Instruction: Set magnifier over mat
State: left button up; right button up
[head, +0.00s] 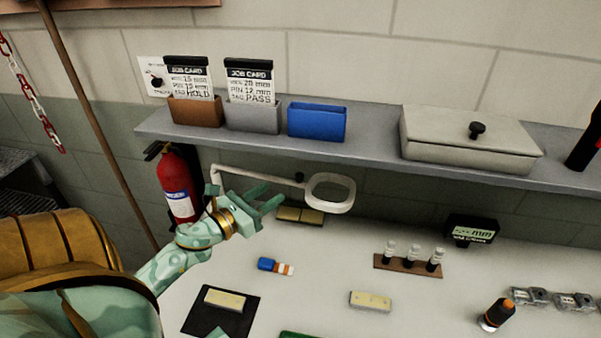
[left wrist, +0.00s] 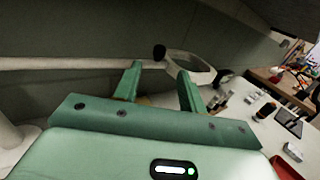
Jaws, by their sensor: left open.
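The magnifier is a white ring lens (head: 345,207) on a thin white jointed arm with a dark knob (head: 299,177), hanging over the back of the bench. A dark mat (head: 198,320) lies at the bench's front left, with a cream block (head: 224,299) on it. My left gripper (head: 268,196) is open and empty, just left of the ring and below the magnifier's arm. In the left wrist view the two fingers (left wrist: 160,84) point toward the magnifier's arm and knob (left wrist: 159,52), with the ring (left wrist: 192,68) beyond them. No contact is clear.
A grey shelf (head: 370,152) with card holders, a blue bin (head: 317,122) and a lidded box (head: 465,140) overhangs the back. A red extinguisher (head: 178,185) stands left. A blue-capped item (head: 275,266), cream block (head: 370,301) and vial rack (head: 408,266) lie on the bench.

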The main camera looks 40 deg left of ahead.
aim_at(296, 178)
pick_arm(q)
jog(key=w, duration=1.1)
jog(key=shift+d, duration=0.35)
grip_shut()
